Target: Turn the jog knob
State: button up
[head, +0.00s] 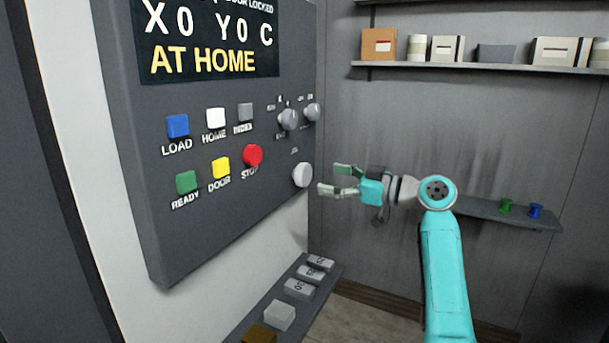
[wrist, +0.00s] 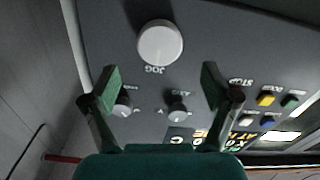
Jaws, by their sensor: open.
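The jog knob (head: 302,175) is a round white knob at the lower right of the grey control panel (head: 225,215). It also shows in the wrist view (wrist: 160,44), upside down, with the label JOG beside it. My gripper (head: 338,180) is open, with its fingers pointing left at the panel, just right of the knob and seemingly apart from it. In the wrist view the fingers (wrist: 162,82) stand wide apart, with the knob beyond them toward the top of the picture. Nothing is between the fingers.
Two smaller knobs (head: 288,119) sit above the jog knob. A red STOP button (head: 252,155) and several coloured buttons are to its left. The display reads AT HOME. A low ledge (head: 318,292) with blocks lies below the panel. Shelves (head: 480,70) line the back wall.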

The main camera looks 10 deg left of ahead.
aim_at(308, 176)
jog(key=x, duration=0.7)
jog(key=shift+w+a+f, duration=0.1)
jog(key=shift+a, duration=0.1)
jog(key=c, duration=1.2)
jog(key=shift+o, duration=0.2)
jog(key=shift+m, duration=0.3)
jog(key=m, duration=0.6)
jog(key=shift+w, duration=0.1)
jog(key=m, duration=0.6)
jog(key=shift+f+m, duration=0.1)
jog(key=shift+m, duration=0.3)
jog(key=m, duration=0.6)
jog(key=shift+d+f, duration=0.1)
jog(key=m, duration=0.6)
